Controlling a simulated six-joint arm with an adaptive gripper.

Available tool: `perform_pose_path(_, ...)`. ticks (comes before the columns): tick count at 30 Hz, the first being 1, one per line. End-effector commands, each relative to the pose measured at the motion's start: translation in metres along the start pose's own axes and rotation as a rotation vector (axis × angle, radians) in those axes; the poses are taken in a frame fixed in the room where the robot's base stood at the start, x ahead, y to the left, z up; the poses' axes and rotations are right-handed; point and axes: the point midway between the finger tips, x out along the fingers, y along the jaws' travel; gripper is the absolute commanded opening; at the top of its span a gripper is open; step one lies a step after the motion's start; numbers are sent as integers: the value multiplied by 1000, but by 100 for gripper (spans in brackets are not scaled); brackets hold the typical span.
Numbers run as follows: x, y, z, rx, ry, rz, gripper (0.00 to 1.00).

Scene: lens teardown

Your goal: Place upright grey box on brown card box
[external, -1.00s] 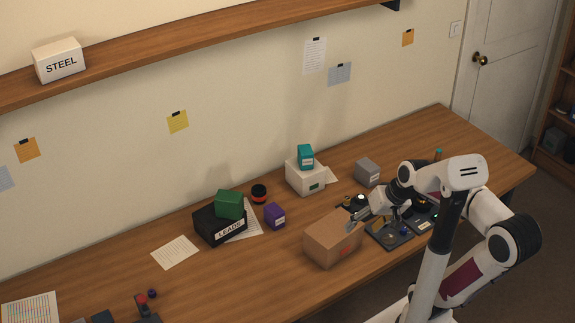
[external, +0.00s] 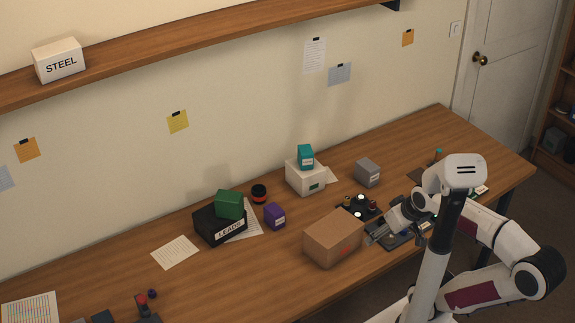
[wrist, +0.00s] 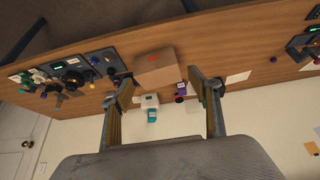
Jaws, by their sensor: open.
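The grey box (external: 367,172) stands on the bench toward the back, right of the white box, in the external view. The brown card box (external: 333,238) sits nearer the front edge with a bare top; it also shows in the wrist view (wrist: 157,69). My gripper (external: 373,234) is open and empty, just right of the brown card box in the external view. In the wrist view my gripper's two fingers (wrist: 162,84) are spread wide with nothing held between them. I cannot make out the grey box in the wrist view; the left finger may hide it.
A white box (external: 305,178) carries a teal box (external: 306,156). A purple box (external: 274,216) and a black LEADS box (external: 219,226) with a green box (external: 229,204) on top stand to the left. Dark equipment (external: 358,207) lies beside my gripper. Bench between grey and brown boxes is partly clear.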

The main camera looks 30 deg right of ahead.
Motion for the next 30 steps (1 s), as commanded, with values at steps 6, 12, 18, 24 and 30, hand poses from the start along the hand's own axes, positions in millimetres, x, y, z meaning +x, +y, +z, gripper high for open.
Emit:
perform_pose_path(6,1,-1,-2,12,-4,-6,61)
perform_pose_path(12,5,-8,-10,85,-29,-40,61)
perform_pose_path(18,15,-19,-30,238,-74,-107,61)
perform_pose_path(24,29,-29,-56,420,-121,-182,61)
perform_pose_path(30,44,-35,-86,608,-161,-254,61)
